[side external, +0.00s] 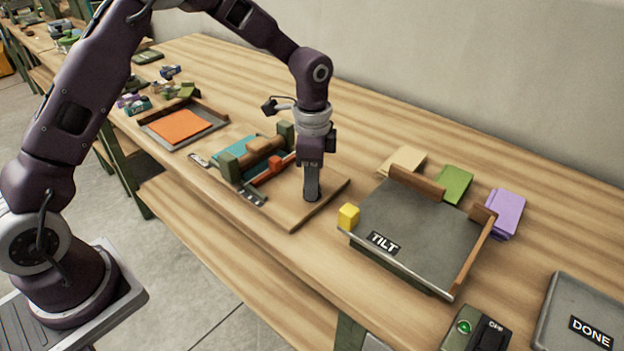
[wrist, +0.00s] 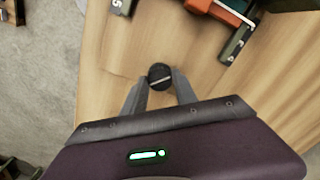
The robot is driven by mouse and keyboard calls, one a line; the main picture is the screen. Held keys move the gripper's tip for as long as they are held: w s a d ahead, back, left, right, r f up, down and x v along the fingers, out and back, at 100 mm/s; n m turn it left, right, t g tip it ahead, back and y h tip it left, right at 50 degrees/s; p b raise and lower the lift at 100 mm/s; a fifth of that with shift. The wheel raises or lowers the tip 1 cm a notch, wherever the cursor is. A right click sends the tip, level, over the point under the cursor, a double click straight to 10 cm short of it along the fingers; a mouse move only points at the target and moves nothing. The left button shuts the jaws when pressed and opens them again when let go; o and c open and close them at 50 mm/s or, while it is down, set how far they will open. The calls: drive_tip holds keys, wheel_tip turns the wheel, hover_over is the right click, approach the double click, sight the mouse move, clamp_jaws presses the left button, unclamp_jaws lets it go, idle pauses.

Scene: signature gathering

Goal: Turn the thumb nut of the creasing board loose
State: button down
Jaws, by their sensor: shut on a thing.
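The creasing board (side external: 292,217) is a flat wooden board with green posts, a wooden roller and a red-orange bar; its bare wood fills the middle of the wrist view (wrist: 215,80). The thumb nut (wrist: 160,73) is a small round dark knob with a light line across its top. My gripper (side external: 312,196) points straight down at the board's right part. In the wrist view its two grey fingers (wrist: 160,84) are shut on the thumb nut, one on each side. The side view hides the nut behind the fingers.
Right of the board stand a yellow block (side external: 348,216) and a grey tray labelled TILT (side external: 425,225). Green (side external: 454,184) and purple (side external: 503,212) stacks lie behind it. A DONE plate (side external: 585,320) is at the far right. A tray with orange sheets (side external: 208,112) is left.

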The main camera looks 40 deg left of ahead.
drive_tip(key=n, duration=0.4)
drive_tip(key=shift+n, duration=2.3)
drive_tip(key=c, duration=1)
unclamp_jaws()
drive_tip(key=shift+o, duration=0.2)
wheel_tip(320, 180, up, 7)
drive_tip(key=shift+r, duration=0.1)
